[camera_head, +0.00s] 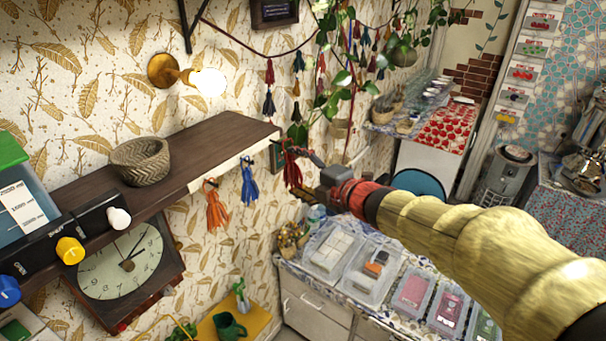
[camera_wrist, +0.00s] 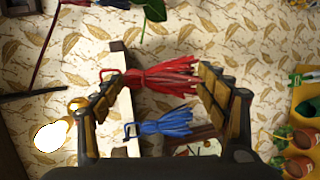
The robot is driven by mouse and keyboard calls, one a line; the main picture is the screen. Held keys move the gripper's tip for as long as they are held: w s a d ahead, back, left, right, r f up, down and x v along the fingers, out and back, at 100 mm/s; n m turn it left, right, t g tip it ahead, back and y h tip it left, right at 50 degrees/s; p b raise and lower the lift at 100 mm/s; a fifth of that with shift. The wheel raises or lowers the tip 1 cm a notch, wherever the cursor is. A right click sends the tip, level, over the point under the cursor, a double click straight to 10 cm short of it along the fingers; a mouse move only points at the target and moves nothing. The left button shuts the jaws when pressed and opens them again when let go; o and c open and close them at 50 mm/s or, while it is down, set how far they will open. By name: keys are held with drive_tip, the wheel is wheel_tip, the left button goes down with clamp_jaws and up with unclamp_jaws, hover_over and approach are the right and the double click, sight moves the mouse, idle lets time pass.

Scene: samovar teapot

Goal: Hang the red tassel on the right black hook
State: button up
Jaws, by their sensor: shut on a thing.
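The red tassel (camera_head: 291,172) is at the right end of the dark wooden shelf, at my gripper (camera_head: 304,158). In the wrist view the red tassel (camera_wrist: 160,76) lies lengthwise between the two fingers of my gripper (camera_wrist: 158,84), its head toward the left finger and its fringe against the right one. My gripper is shut on it. The right black hook (camera_head: 275,156) is under the shelf's right end, just left of the tassel. I cannot tell whether the tassel's loop is around the hook.
A blue tassel (camera_head: 248,184) and an orange tassel (camera_head: 215,207) hang under the shelf (camera_head: 215,150), left of the red one. A woven basket (camera_head: 141,160) stands on the shelf. A lit wall lamp (camera_head: 208,82) is above. Leafy vines (camera_head: 343,78) hang close behind my gripper.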

drive_tip(key=shift+o, duration=0.2)
drive_tip(key=shift+w+a+b, duration=0.35)
drive_tip(key=shift+w+a, duration=0.55)
drive_tip(key=shift+a, duration=0.25)
drive_tip(key=shift+a+f+b, duration=0.1)
drive_tip(key=shift+b, duration=0.25)
drive_tip(key=shift+c, duration=0.4)
drive_tip(key=shift+w, duration=0.1)
drive_tip(key=shift+c, duration=0.3)
drive_tip(key=shift+f, duration=0.15)
drive_tip(key=c, duration=0.3)
drive_tip(key=shift+c, duration=0.5)
drive_tip(key=shift+a, duration=0.1)
